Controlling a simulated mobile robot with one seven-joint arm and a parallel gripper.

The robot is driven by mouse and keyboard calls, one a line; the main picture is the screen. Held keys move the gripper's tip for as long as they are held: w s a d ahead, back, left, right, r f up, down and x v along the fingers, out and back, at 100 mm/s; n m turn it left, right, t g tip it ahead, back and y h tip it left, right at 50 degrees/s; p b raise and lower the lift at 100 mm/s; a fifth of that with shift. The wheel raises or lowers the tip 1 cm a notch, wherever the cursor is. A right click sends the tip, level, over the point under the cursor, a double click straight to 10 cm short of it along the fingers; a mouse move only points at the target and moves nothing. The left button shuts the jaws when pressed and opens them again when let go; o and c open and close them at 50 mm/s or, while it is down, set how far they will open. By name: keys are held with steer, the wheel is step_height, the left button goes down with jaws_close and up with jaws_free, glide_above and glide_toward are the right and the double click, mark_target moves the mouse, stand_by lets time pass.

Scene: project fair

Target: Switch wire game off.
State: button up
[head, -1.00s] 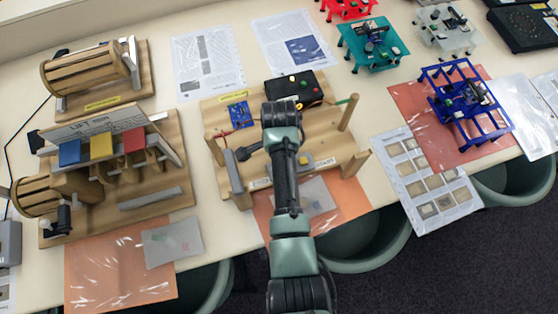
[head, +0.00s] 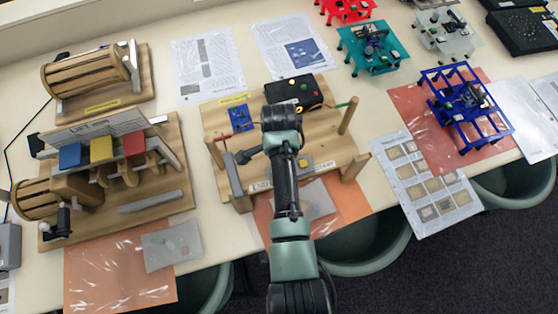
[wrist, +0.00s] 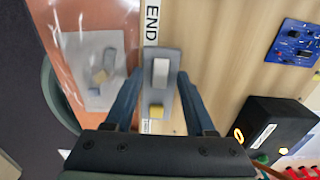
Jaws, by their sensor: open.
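The wire game (head: 222,112) is a wooden board with upright posts on the table, below my arm in the head view. Its grey switch plate shows in the wrist view (wrist: 172,56), with a white rocker (wrist: 160,72) and a yellow button (wrist: 156,112). My gripper (wrist: 159,75) is open and empty. Its two fingers lie on either side of the plate, with the rocker between the fingertips. I cannot tell how far above the plate they are, or which way the rocker is set. In the head view, my arm hides the rocker; the yellow button (head: 304,162) shows beside it.
The game's black box (head: 308,90) and blue circuit board (head: 240,118) lie toward the back of its board. A wooden lift model (head: 175,150) stands left. A blue frame (head: 465,105) stands right on an orange sheet. The table's front edge is close, with green bins below.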

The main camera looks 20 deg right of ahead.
step_height(320, 180, up, 13)
stand_by(0.4)
